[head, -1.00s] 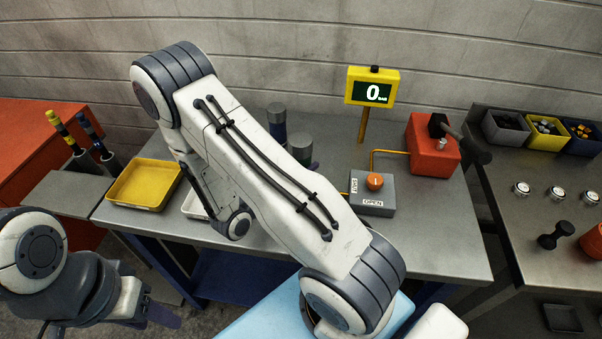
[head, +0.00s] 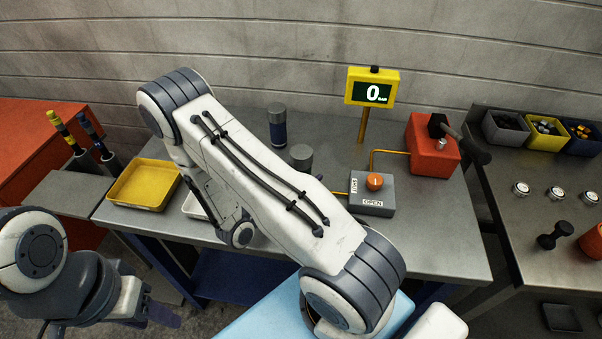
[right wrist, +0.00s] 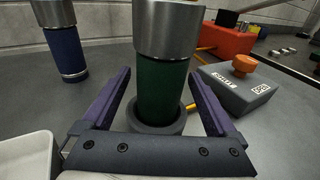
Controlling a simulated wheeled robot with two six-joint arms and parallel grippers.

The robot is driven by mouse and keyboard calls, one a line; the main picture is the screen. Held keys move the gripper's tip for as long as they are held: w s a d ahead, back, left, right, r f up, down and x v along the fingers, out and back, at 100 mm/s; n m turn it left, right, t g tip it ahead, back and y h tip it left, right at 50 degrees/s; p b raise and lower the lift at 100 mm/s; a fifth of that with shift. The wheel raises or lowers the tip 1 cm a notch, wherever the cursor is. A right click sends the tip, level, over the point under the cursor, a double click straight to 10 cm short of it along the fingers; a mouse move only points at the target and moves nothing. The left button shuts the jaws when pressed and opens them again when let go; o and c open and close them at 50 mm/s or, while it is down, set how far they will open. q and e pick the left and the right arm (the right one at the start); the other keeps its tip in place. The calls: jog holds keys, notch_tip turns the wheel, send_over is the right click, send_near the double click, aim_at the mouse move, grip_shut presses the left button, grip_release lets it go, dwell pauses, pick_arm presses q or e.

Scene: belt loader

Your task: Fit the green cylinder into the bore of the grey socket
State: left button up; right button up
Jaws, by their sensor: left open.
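The green cylinder (right wrist: 162,92) with its metal cap stands upright in the right wrist view. Its lower end is inside the ring of the dark grey socket (right wrist: 173,126). My right gripper (right wrist: 160,88) is open around it, with a purple finger on each side and a visible gap to each. My left gripper (head: 110,322) is open and empty at the lower left, off the table.
A blue cylinder (head: 278,128) with a metal cap stands behind, to the left. A yellow tray (head: 144,184) and a partly hidden white tray (right wrist: 28,158) are on the left. A grey valve box (head: 372,193) with an orange knob stands to the right.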

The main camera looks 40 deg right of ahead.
jog(key=shift+r, duration=0.15)
jog(key=shift+a, duration=0.4)
jog(key=b+v, duration=0.2)
jog(key=v, duration=0.9)
jog(key=shift+a, duration=0.15)
jog(key=shift+s+r+m+g, duration=0.25)
jog(key=shift+m+g, duration=0.05)
jog(key=s+a+r+m+g+y, duration=0.1)
jog(key=s+a+r+m+y, duration=0.3)
jog(key=s+a+m+y, duration=0.2)
jog(key=s+a+r+m+g+y, duration=0.2)
jog(key=s+a+r+m+y, duration=0.3)
jog(key=a+y, duration=0.6)
jog(key=shift+s+a+r+m+y, duration=0.25)
jog(key=shift+s+a+m, duration=0.45)
jog(key=shift+s+a, duration=0.45)
